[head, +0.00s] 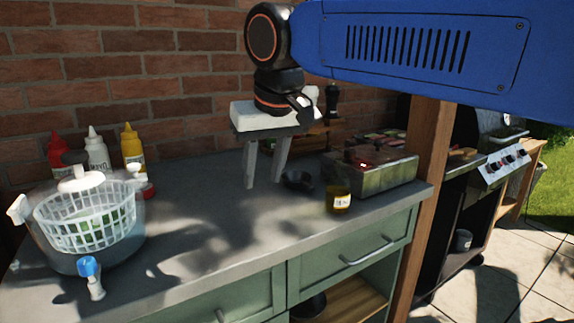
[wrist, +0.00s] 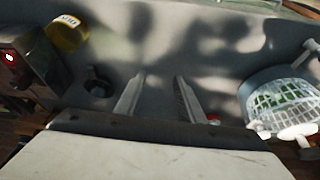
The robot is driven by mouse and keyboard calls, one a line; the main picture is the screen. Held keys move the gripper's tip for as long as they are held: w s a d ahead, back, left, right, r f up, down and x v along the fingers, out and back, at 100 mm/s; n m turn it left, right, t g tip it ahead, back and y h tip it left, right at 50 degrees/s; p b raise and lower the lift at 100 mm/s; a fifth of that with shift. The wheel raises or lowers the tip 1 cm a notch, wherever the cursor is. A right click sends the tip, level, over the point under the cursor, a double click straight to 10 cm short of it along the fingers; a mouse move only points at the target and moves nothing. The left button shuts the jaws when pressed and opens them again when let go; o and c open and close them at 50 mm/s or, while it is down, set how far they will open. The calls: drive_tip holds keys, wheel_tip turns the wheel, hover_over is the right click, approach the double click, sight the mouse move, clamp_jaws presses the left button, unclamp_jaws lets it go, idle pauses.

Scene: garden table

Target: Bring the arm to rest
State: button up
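My arm reaches in from the upper right in the head view, a blue link with a black joint at its end. My gripper (head: 265,172) hangs below that joint, pointing down over the grey countertop (head: 205,185). Its two fingers are apart with nothing between them. The wrist view also shows the open gripper (wrist: 160,88), with bare countertop (wrist: 165,40) behind the fingers. Whether the fingertips touch the counter is hard to tell; they look a little above it.
A salad spinner (head: 128,245) with a white basket stands at left, sauce bottles (head: 97,152) behind it. A small dark bowl (head: 297,181), a yellow-labelled jar (head: 338,198) and a metal grill box (head: 380,178) stand right of my gripper. A wooden post (head: 424,160) rises at the counter's right end.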

drive_tip(key=shift+m, duration=0.7)
drive_tip(key=d+f, duration=0.1)
drive_tip(key=d, duration=0.3)
drive_tip(key=d+f, duration=0.2)
drive_tip(key=d, duration=0.2)
drive_tip(key=d+f, duration=0.2)
drive_tip(key=d, duration=0.2)
drive_tip(key=shift+s+d+f, duration=0.1)
drive_tip(key=shift+s+f, duration=0.05)
drive_tip(key=shift+s, duration=0.25)
drive_tip(key=s+d+f+m+h, duration=0.1)
drive_tip(key=s+d+f+m, duration=0.1)
drive_tip(key=s+d+f, duration=0.5)
drive_tip(key=s+d+f+m+h, duration=0.1)
drive_tip(key=s+d+f, duration=0.6)
drive_tip(key=d+f, duration=0.7)
drive_tip(key=shift+s+d+f+m+t, duration=0.2)
drive_tip(key=shift+s+f+m+t, duration=0.1)
drive_tip(key=shift+m+t, duration=0.15)
